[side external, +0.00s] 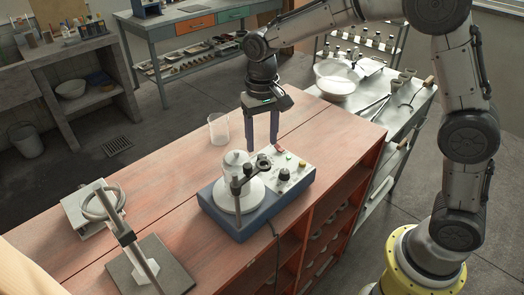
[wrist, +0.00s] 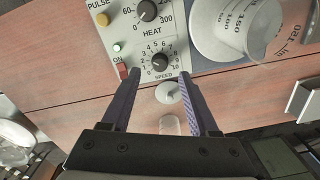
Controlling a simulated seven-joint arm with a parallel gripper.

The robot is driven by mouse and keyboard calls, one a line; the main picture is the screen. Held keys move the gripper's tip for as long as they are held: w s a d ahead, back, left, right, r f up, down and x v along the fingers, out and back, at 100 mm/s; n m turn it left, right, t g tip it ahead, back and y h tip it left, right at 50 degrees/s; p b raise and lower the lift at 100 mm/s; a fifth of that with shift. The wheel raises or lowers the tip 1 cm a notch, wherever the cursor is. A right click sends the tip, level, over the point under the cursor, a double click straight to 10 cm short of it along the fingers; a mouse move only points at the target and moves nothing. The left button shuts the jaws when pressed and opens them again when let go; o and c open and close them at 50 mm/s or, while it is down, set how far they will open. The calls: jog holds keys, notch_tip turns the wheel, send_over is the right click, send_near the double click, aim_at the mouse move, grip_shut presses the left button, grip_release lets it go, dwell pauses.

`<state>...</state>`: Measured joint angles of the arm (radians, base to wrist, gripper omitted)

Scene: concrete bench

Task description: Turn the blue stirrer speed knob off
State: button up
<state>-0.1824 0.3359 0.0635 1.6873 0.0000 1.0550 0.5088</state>
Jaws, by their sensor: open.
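The stirrer has a blue body (side external: 240,222) with a pale control panel (wrist: 105,45) and a white round plate (wrist: 205,40). Its black speed knob (wrist: 160,62) sits at the panel edge closest to my gripper, inside a printed 1 to 10 scale. The knob's exact setting is too small to read. It also appears dark in the side view (side external: 263,160). My gripper (wrist: 160,76) is open and empty, pointing down, with one fingertip on each side of the knob in the wrist view. In the side view my gripper (side external: 262,146) is at the panel's far end; contact cannot be told.
The black heat knob (wrist: 147,10), a yellow pulse button (wrist: 103,19) and a red switch (wrist: 122,71) are close by. A beaker (wrist: 270,28) stands on the plate. An empty beaker (side external: 218,130) and a ring stand (side external: 135,245) are on the wooden bench.

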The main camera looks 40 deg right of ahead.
aim_at(262, 156)
jog(key=shift+f, duration=2.2)
grip_shut()
